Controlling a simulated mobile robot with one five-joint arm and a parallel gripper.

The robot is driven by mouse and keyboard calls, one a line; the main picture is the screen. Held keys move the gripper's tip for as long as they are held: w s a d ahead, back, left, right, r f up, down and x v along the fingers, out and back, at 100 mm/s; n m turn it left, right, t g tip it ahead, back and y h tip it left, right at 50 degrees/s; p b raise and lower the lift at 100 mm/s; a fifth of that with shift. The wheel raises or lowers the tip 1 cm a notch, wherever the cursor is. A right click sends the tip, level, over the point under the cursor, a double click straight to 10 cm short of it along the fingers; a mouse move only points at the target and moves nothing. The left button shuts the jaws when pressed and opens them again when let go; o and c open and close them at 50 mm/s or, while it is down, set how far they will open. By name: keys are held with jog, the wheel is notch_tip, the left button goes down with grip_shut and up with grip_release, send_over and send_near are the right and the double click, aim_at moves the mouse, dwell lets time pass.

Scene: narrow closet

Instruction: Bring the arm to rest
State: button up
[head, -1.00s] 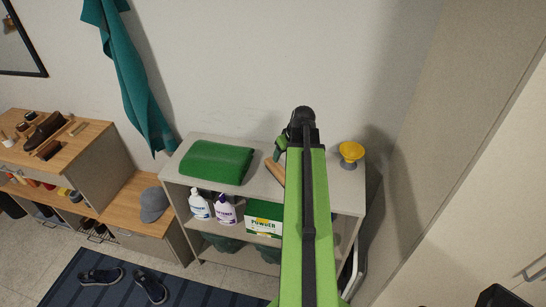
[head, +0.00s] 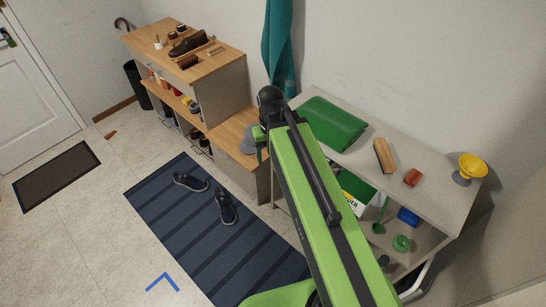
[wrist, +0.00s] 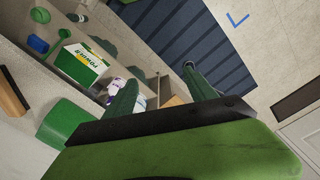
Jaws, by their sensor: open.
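My gripper (head: 258,142) is at the far end of my raised green arm in the head view, in front of the left end of the grey shelf unit (head: 440,183). Its fingers are small and partly hidden there. In the wrist view, my gripper's two dark green fingers (wrist: 160,92) stand apart with nothing held between them. Behind them lie the shelf's side, some bottles (wrist: 114,88) and the striped blue rug (wrist: 180,35).
A grey cap (head: 250,140) rests on the wooden bench. Shoes (head: 226,207) lie on the rug.

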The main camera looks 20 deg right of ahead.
jog(key=shift+d, duration=0.1)
notch_tip(320, 180, down, 6)
jog(key=s+b, duration=0.1)
jog(key=b, duration=0.5)
jog(key=shift+f, duration=0.2)
